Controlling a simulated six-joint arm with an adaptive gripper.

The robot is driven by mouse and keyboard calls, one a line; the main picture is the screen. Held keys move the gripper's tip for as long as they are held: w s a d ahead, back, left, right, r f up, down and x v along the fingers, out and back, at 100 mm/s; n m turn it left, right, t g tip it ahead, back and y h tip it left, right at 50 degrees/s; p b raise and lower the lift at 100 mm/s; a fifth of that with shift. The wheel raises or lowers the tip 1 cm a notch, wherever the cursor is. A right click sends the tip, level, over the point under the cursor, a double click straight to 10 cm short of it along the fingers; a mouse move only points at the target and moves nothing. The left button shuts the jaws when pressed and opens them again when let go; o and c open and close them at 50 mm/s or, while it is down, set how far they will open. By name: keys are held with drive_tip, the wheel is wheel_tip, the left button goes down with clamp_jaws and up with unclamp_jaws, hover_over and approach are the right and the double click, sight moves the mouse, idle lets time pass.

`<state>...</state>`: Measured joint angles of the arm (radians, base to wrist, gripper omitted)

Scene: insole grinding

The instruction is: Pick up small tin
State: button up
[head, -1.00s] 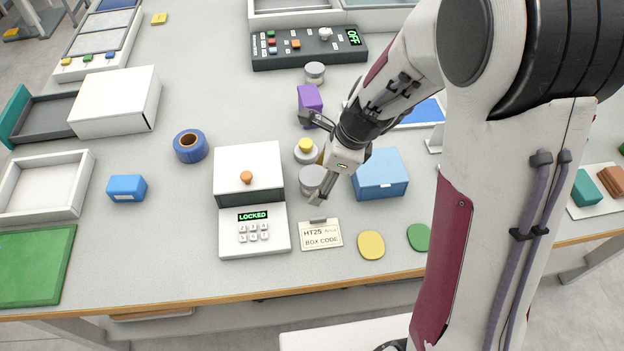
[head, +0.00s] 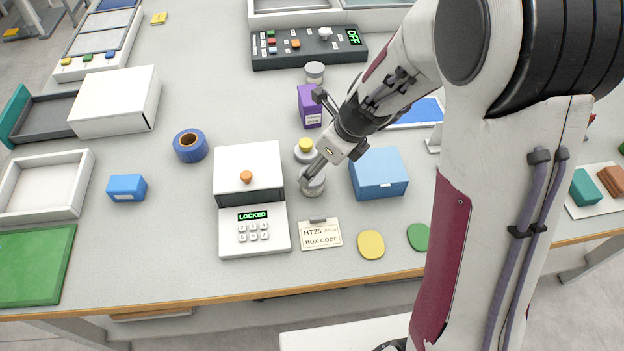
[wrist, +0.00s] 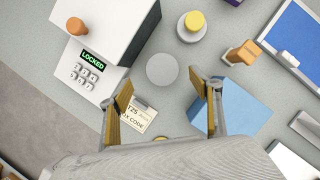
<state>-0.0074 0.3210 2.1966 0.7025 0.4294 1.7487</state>
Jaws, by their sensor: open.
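A small grey tin (head: 314,187) stands on the table between the white locked box and the light blue box. Its round lid shows in the wrist view (wrist: 162,69), ahead of and roughly between my fingertips. My gripper (wrist: 162,88) is open and empty, its two fingers spread to either side. In the head view my gripper (head: 314,170) is over the tin and partly hides it; I cannot tell the exact height gap. A second, similar grey tin (head: 315,72) stands farther back, near the dark control panel.
A yellow-knobbed round piece (head: 305,150) stands just behind the near tin. The white locked box (head: 248,167) is to its left, the light blue box (head: 379,174) to its right. A purple box (head: 309,107) stands behind. A code card (head: 320,235) lies in front.

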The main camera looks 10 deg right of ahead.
sight(312, 182)
drive_tip(key=shift+x, duration=1.2)
drive_tip(key=shift+f, duration=0.1)
drive_tip(key=shift+d+x, duration=0.15)
drive_tip(key=shift+x, duration=0.6)
drive_tip(key=shift+d+x, duration=0.15)
drive_tip(key=shift+x, duration=1.7)
drive_tip(key=shift+c, duration=0.4)
drive_tip(key=c, duration=1.2)
